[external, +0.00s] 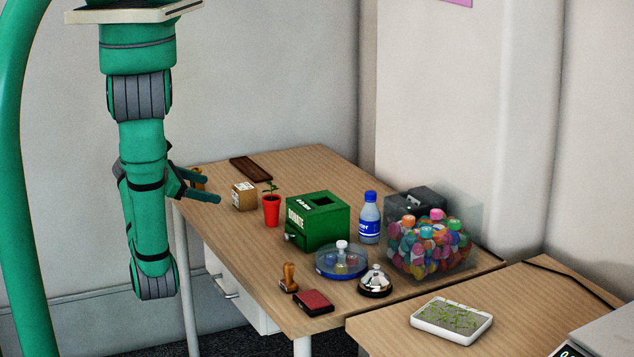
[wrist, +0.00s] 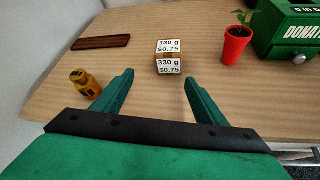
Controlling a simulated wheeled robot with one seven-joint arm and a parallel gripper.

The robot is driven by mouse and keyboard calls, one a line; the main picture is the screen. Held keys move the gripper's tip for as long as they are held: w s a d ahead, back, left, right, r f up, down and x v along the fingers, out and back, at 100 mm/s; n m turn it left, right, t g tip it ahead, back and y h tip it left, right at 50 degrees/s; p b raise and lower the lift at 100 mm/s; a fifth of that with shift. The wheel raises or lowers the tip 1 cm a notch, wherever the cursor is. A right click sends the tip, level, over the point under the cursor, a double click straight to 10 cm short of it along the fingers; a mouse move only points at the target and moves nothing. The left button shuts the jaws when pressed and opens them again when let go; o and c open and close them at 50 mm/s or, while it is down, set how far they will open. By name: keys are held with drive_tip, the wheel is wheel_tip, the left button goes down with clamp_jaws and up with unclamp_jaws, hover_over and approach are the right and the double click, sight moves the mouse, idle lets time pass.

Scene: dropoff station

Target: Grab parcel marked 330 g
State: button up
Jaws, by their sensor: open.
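The parcel (wrist: 168,58) is a small brown box with white labels reading "330 g" and "$0.75". It stands on the wooden table beyond my fingertips in the wrist view, roughly centred between them. In the external view the parcel (external: 244,196) sits near the table's left end, just left of the red plant pot. My gripper (wrist: 158,92) is open and empty, its two green fingers spread. In the external view my gripper (external: 212,186) is at the table's left edge, pointing toward the parcel and apart from it.
A yellow bottle (wrist: 85,83) stands left of my left finger. A dark brown slab (wrist: 101,42) lies behind it. A red potted plant (wrist: 235,45) and green donation box (external: 318,222) stand right of the parcel. Table surface (wrist: 130,66) around the parcel's front and left is clear.

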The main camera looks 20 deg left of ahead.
sight(249, 193)
drive_tip(key=shift+w+d+f+n+g+h, duration=0.2)
drive_tip(key=shift+w+d+n+h, duration=0.15)
drive_tip(key=shift+h, duration=0.25)
drive_tip(key=shift+w+d+f+n+g+h, duration=0.1)
drive_tip(key=shift+w+d+n+g+h, duration=0.15)
drive_tip(key=shift+w+d+h, duration=0.3)
drive_tip(key=x, duration=1)
drive_tip(key=shift+d+r, duration=0.1)
drive_tip(key=shift+d, duration=0.1)
drive_tip(key=c, duration=1.4)
drive_tip(key=shift+r, duration=0.1)
